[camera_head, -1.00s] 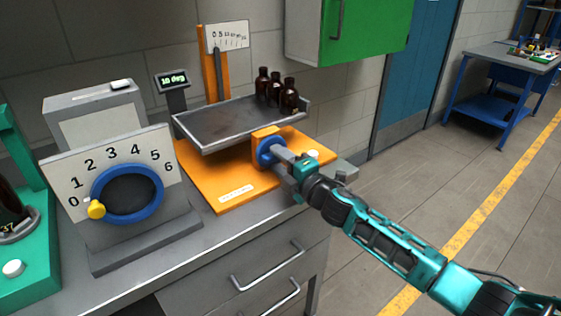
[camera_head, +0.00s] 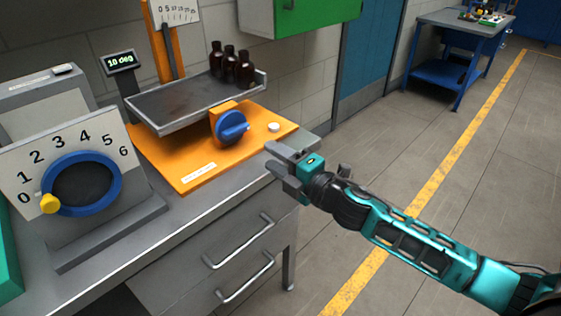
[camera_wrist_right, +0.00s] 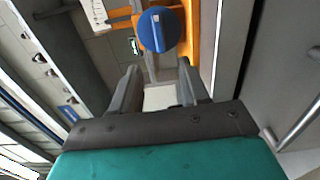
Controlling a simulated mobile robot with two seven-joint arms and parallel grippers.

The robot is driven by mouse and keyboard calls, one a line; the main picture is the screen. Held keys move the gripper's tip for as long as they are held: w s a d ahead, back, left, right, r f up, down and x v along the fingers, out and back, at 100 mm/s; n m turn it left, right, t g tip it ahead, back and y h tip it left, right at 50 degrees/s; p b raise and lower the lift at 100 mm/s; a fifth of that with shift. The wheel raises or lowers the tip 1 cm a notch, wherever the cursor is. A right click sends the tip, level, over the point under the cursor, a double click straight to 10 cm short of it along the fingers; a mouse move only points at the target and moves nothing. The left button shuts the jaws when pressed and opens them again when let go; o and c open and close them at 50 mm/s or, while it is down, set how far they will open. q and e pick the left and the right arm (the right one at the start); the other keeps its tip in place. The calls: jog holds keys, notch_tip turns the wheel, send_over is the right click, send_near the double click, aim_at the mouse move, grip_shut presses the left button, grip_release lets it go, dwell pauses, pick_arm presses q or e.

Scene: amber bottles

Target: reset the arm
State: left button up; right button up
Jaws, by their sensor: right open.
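My right gripper (camera_head: 270,157) is open and empty, just off the front right corner of the bench. It is apart from the blue knob (camera_head: 232,127) on the orange tilting stand (camera_head: 188,180). In the right wrist view, the open fingers (camera_wrist_right: 158,82) point toward the blue knob (camera_wrist_right: 158,29), with a gap between. The tray (camera_head: 163,120) on the stand is tilted, and several amber bottles (camera_head: 230,62) stand upright at its right end. The display (camera_head: 120,62) reads 10 deg. My left gripper is not in view.
A dial panel (camera_head: 107,138) with a blue ring and yellow pointer near 0 stands at the left of the grey bench (camera_head: 190,235). Drawers with handles (camera_head: 240,243) lie below. A green cabinet (camera_head: 300,12) hangs above. Open floor (camera_head: 350,180) lies to the right.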

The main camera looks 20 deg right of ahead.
jog(key=shift+s+d, duration=0.2)
jog(key=shift+s, duration=0.4)
jog(key=s+a+f+m+g+h, duration=0.2)
jog(key=s+f+m+g, duration=0.1)
jog(key=s+f+m, duration=0.6)
jog(key=s+a+f+m+g+h, duration=0.2)
jog(key=s+f+m+g, duration=0.1)
jog(key=s+f+m, duration=0.7)
notch_tip(320, 180, down, 2)
jog(key=shift+s+a+f+m, duration=0.2)
jog(key=shift+s+a+m, duration=0.1)
jog(key=shift+s, duration=0.05)
jog(key=shift+a, duration=0.1)
